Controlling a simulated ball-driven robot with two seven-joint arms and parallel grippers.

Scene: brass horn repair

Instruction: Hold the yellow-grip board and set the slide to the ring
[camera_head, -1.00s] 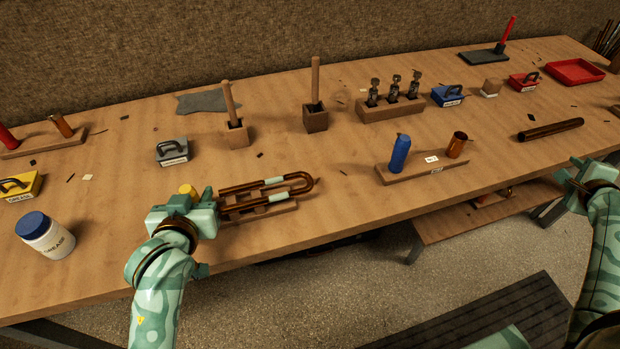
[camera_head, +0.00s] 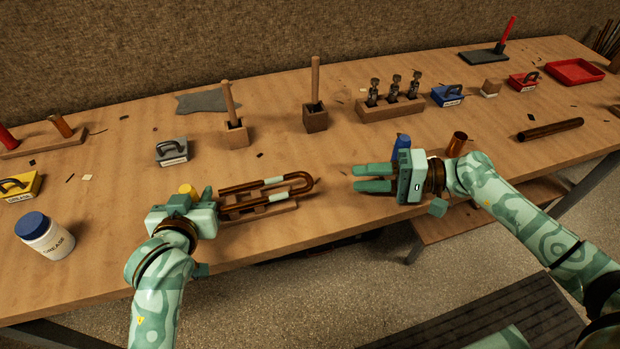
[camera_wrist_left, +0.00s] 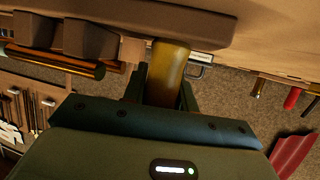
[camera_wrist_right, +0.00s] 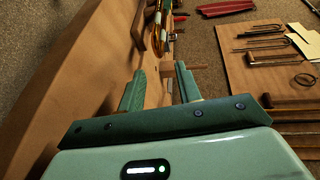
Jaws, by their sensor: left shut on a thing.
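The board (camera_head: 285,207) lies near the front edge of the bench, left of centre. A U-shaped brass slide (camera_head: 307,183) with pale bands rests on it, its bend facing right. My left gripper (camera_head: 208,210) is shut on the board's yellow grip (camera_head: 187,189), which also shows between the fingers in the left wrist view (camera_wrist_left: 168,72). My right gripper (camera_head: 357,178) is open and empty, fingers pointing left at the slide's bend with a gap between. Its spread fingers (camera_wrist_right: 160,80) show in the right wrist view. I cannot make out the ring.
A blue bottle (camera_head: 402,142) is partly hidden behind my right gripper, beside a copper cup (camera_head: 457,143). A white jar (camera_head: 45,236) stands at the left front. Wooden blocks with upright handles (camera_head: 316,118) stand behind the board. Bench between is mostly clear.

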